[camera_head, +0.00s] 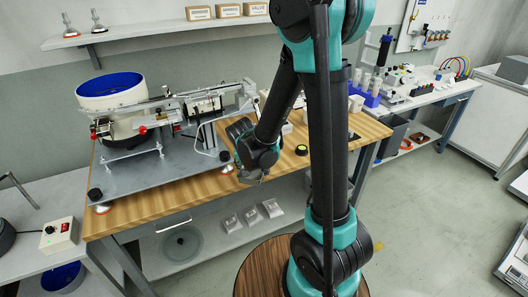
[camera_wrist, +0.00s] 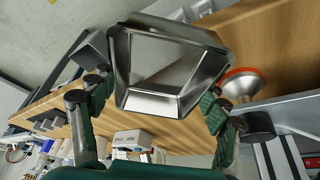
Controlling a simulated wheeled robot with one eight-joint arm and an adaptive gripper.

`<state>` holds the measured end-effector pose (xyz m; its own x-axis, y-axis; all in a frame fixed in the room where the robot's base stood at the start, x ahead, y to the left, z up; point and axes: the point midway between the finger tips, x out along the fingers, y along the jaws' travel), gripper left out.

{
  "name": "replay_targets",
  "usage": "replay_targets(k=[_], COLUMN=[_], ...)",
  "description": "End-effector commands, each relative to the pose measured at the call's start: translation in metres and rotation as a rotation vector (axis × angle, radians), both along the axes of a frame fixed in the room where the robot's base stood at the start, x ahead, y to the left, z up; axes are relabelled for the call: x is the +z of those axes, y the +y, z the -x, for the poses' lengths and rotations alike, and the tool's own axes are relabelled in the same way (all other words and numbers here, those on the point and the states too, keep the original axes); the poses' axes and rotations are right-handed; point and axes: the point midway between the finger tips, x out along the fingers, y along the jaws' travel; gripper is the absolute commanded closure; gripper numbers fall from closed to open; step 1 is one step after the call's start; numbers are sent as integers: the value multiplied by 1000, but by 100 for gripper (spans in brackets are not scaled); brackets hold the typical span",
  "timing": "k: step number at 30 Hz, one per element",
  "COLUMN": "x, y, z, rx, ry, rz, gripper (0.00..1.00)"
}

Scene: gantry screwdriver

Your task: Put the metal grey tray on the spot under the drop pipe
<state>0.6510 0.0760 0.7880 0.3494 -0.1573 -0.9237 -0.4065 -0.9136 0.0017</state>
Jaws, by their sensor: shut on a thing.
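The metal grey tray (camera_wrist: 165,104) fills the middle of the wrist view, a shiny open tray with sloping walls. My gripper (camera_wrist: 158,95) is shut on it, with a dark green padded finger at each side. In the head view my gripper (camera_head: 257,172) is at the front edge of the wooden table, right of the feeder machine; only a small grey part of the tray shows below it. I cannot make out the drop pipe or the spot under it with certainty.
The feeder machine (camera_head: 150,178), with its white and blue bowl (camera_head: 111,92), stands on the wooden table (camera_head: 150,206). A round foot with an orange-red ring (camera_wrist: 240,84) is close to the tray's right side. A black and yellow button (camera_head: 301,150) is on the table right of my gripper.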

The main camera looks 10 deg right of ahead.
Motion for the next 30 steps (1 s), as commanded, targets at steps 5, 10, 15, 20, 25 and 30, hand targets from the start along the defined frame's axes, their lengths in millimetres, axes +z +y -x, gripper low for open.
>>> replay_targets(k=[5,10,15,20,25,30], x=[0,0,0,0,0,0], y=[4,-11,-30,-46,-57,-61], z=[12,-15,-52,-85,-105,-113], rx=[-51,-60,-60,-57,-55,-54], ry=[0,-1,0,0,1,1], rz=[0,-1,0,-1,0,-1], gripper=[55,55,55,55,55,55])
